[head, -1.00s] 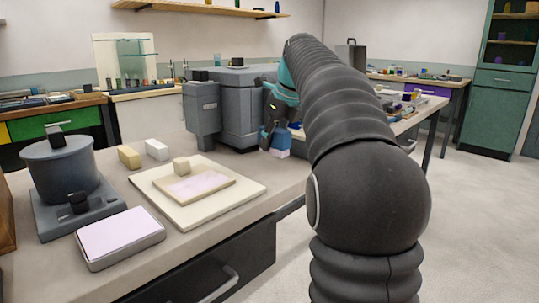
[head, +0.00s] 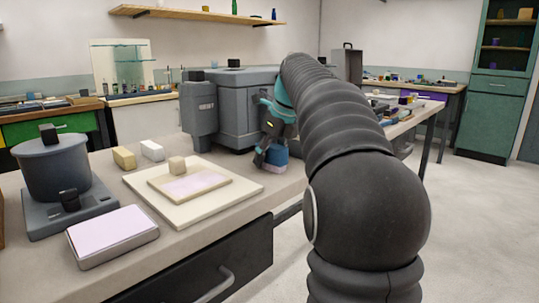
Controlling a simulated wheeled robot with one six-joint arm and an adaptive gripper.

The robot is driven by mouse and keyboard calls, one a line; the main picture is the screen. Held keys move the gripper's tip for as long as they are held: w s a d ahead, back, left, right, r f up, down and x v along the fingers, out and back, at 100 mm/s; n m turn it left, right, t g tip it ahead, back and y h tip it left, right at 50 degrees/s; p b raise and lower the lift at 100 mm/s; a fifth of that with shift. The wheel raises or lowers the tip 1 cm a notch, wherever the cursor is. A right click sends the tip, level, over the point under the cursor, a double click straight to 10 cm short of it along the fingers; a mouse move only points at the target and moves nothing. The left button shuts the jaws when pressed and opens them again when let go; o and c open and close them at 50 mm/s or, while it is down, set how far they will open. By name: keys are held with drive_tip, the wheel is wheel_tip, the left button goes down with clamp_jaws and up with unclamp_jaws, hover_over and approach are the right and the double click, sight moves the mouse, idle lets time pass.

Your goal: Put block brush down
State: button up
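The block brush (head: 274,153) is a small blue block with a pale pinkish underside. It is at the fingertips of my gripper (head: 268,148), which appears shut on it, though the fingers are small and partly dark here. The brush is upright, low at the right side of the grey counter (head: 290,182), to the right of the cream board. I cannot tell whether its underside touches the counter. My own arm hides the area just right of the gripper.
A grey machine (head: 240,105) stands behind the gripper. A grey pot (head: 55,165) and a flat pad (head: 112,232) are at left. The counter's right edge is close to the brush.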

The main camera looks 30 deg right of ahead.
drive_tip(key=p+v, duration=0.2)
drive_tip(key=v, duration=1)
drive_tip(key=shift+w+r, duration=0.1)
drive_tip(key=shift+r, duration=0.05)
idle(0.4)
